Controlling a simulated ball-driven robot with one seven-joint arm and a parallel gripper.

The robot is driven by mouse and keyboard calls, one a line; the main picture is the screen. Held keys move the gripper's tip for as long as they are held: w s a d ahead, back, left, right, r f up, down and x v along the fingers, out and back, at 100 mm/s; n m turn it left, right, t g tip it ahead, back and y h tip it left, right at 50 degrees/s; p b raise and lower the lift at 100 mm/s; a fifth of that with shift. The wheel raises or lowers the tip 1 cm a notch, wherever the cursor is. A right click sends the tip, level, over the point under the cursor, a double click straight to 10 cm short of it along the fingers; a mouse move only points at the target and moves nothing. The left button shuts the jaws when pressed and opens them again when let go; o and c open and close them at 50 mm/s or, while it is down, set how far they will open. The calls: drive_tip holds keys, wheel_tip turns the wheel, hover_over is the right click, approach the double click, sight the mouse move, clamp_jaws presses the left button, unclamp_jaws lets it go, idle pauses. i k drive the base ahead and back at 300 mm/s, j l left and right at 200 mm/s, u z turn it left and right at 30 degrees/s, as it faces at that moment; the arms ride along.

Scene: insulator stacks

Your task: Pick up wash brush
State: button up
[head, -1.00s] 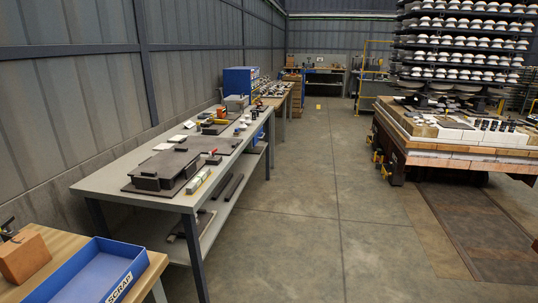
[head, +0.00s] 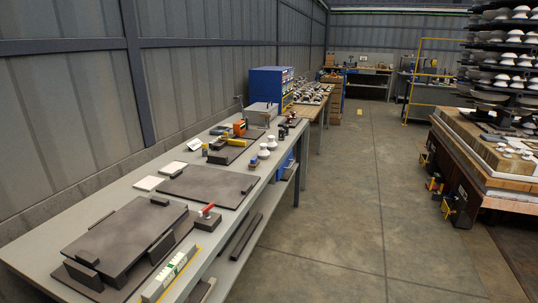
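I cannot make out a wash brush for certain in the head view. Small items lie on the long grey workbench (head: 32,244) along the left wall, too small to name surely. A red-handled item (head: 207,208) sits on a dark block near the bench's front edge. An orange item (head: 240,127) and a yellow item (head: 236,142) lie farther back. My gripper is not in view.
Dark plates (head: 128,237) and a level-like bar (head: 170,273) occupy the near bench. White insulators (head: 271,142) and a blue cabinet (head: 268,85) stand farther along. A loaded cart (head: 468,155) is at right. The concrete aisle (head: 350,200) between is clear.

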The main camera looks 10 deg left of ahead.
sight(254, 164)
drive_tip(key=i+l+u, duration=0.1)
drive_tip(key=i+u, duration=0.15)
drive_tip(key=i, duration=0.3)
drive_tip(key=i+l+u, duration=0.25)
drive_tip(key=i, duration=0.3)
drive_tip(key=i+l+u, duration=0.25)
drive_tip(key=i, duration=0.25)
